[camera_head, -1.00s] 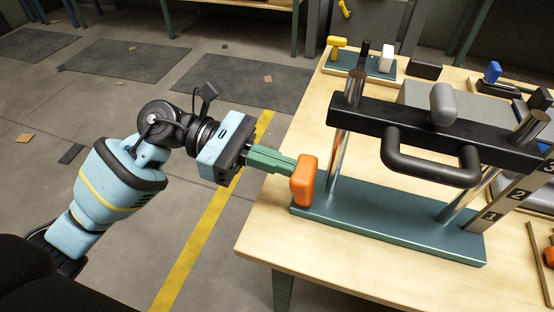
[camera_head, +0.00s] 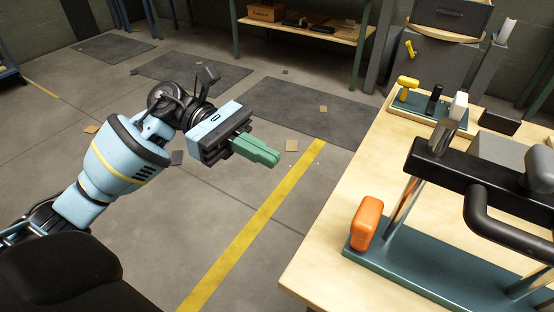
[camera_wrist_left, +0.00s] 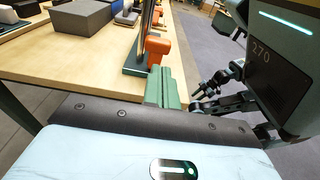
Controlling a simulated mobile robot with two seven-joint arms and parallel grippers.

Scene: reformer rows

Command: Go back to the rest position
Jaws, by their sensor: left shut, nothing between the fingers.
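My left gripper (camera_head: 273,160) is shut with nothing in it, its green fingers together. It hangs in the air over the floor, left of the wooden table (camera_head: 318,262). The orange handle (camera_head: 367,223) stands at the left end of the green base plate (camera_head: 420,272), apart from the gripper. In the left wrist view the shut green fingers (camera_wrist_left: 162,88) show, with the orange handle (camera_wrist_left: 157,48) beyond them. My right gripper cannot be made out for certain; a dark gripper-like shape (camera_wrist_left: 205,92) shows in the left wrist view.
The black crossbar (camera_head: 470,175) on metal posts stands over the plate. A yellow-handled tool (camera_head: 407,86) is on a small stand at the table's back. A shelf table (camera_head: 335,32) stands behind. The floor around the left arm, with a yellow line (camera_head: 250,228), is open.

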